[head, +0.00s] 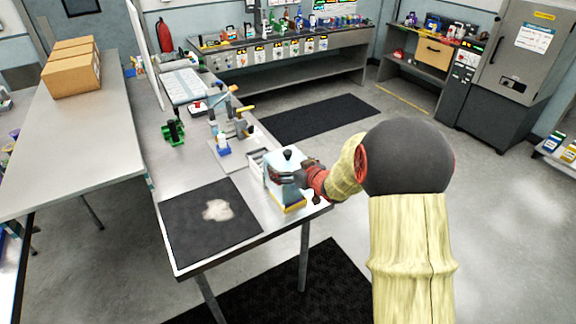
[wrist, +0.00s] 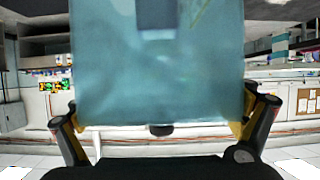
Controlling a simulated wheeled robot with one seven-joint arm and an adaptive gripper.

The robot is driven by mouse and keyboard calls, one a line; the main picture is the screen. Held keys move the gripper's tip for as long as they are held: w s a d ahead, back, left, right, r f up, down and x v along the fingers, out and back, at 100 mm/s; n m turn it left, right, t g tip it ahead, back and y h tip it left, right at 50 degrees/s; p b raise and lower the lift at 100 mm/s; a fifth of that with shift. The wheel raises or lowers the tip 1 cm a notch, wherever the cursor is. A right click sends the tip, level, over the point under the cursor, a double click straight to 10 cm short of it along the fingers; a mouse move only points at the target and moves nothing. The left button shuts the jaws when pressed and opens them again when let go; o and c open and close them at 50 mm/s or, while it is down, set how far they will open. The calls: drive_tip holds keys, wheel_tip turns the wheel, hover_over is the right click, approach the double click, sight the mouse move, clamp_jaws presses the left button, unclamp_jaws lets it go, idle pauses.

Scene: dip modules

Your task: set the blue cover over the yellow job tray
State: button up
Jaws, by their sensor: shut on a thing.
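The blue cover (head: 283,168) is a pale blue box shape with a dark knob on top, near the right edge of the steel table. In the wrist view the cover (wrist: 160,75) fills the middle as a blue panel between my fingers. My gripper (head: 303,178) is shut on the cover from its right side. The yellow job tray (head: 294,207) shows as a yellow strip directly below the cover. The rest of the tray is hidden, and I cannot tell whether the cover rests on it or hangs just above it.
A black mat (head: 210,222) with a pale patch lies on the table left of the cover. A small fixture with a yellow handle (head: 244,110) and a green device (head: 174,132) stand farther back. A grey side table (head: 75,130) with cardboard boxes is at left.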

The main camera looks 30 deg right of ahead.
drive_tip(key=shift+f+b, duration=1.65)
drive_tip(key=shift+f, duration=0.95)
drive_tip(key=o, duration=0.9)
drive_tip(key=shift+r+p, duration=3.1)
drive_tip(key=shift+r, duration=0.4)
